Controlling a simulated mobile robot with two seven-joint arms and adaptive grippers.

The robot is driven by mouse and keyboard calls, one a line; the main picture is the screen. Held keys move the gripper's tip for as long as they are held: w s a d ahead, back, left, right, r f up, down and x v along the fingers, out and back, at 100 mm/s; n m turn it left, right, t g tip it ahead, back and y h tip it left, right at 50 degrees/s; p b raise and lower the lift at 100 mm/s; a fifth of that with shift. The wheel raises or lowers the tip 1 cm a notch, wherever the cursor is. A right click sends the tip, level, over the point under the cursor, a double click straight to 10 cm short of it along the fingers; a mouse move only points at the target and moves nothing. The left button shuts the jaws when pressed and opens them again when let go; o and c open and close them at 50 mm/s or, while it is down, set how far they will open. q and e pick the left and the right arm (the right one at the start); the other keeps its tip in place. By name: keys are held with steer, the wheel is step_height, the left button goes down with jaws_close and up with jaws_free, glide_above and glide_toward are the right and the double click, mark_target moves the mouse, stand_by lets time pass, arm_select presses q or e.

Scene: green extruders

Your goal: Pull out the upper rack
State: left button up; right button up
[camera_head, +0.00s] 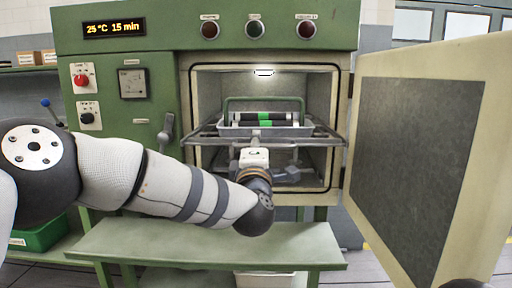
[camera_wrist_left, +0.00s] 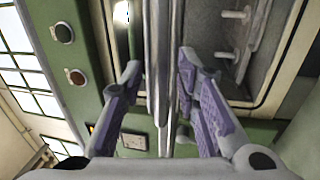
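The upper rack (camera_head: 205,138) is a metal wire rack inside the open green oven, its front edge at the opening. It carries a metal tray (camera_head: 228,131) with black-and-green rolls (camera_head: 265,119) and a green handle (camera_head: 264,99). My left arm reaches to the middle of the rack's front. In the left wrist view, the purple fingers of my left gripper (camera_wrist_left: 160,75) stand apart on either side of the rack's metal bars (camera_wrist_left: 163,50). A small gap shows beside the left finger. The wrist hides the fingertips in the head view. My right gripper is not in view.
The oven door (camera_head: 418,150) stands wide open on the right. A lower rack (camera_head: 300,176) is partly hidden behind my wrist. A green bench (camera_head: 200,243) stands below the opening. A lever (camera_head: 167,128) sticks out left of the opening.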

arm_select(q)
steer(key=s+f, duration=0.2)
steer(key=s, duration=0.9)
steer(key=shift+s, duration=0.4)
steer(key=shift+f, duration=0.1)
